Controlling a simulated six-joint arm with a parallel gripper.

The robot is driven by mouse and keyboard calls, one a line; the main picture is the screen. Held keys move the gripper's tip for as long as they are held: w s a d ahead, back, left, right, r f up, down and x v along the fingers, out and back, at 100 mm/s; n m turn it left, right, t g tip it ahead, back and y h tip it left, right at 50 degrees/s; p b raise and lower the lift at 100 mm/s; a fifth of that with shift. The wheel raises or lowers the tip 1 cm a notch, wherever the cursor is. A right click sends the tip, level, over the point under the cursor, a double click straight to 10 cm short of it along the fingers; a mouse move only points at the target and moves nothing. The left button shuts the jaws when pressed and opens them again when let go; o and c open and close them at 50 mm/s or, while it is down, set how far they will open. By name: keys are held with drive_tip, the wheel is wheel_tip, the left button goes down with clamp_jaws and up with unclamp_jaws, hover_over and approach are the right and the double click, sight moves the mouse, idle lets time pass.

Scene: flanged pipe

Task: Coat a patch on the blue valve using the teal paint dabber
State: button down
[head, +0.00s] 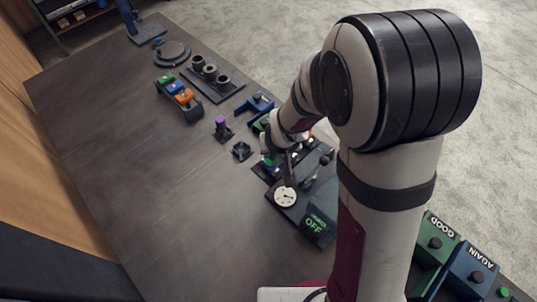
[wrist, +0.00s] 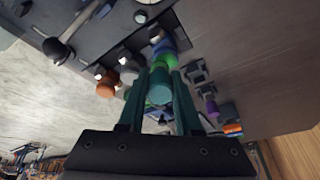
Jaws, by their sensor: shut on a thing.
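In the wrist view my gripper (wrist: 160,104) is shut on the teal paint dabber (wrist: 159,88), with a finger on each side of its handle. The dabber points away toward a dark panel. Just beyond it, in line, is a green part (wrist: 166,61), and behind that a blue rounded part (wrist: 162,46), which looks like the blue valve. I cannot tell whether the dabber touches it. An orange knob (wrist: 107,85) and a grey one (wrist: 130,72) sit to the left. In the head view my arm hides the gripper's tips, the dabber and the blue valve.
In the head view a purple dabber (head: 221,124) stands in its holder, near an empty holder (head: 241,151). A gauge (head: 285,197) and a display reading OFF (head: 317,225) lie nearer. A block rack (head: 178,94) stands farther back. The table's left side (head: 130,150) is clear.

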drive_tip(key=shift+w+d+r, duration=0.15)
drive_tip(key=shift+w+r, duration=0.05)
drive_tip(key=shift+r, duration=0.35)
drive_tip(key=shift+w+d+r, duration=0.15)
drive_tip(key=shift+r, duration=3.35)
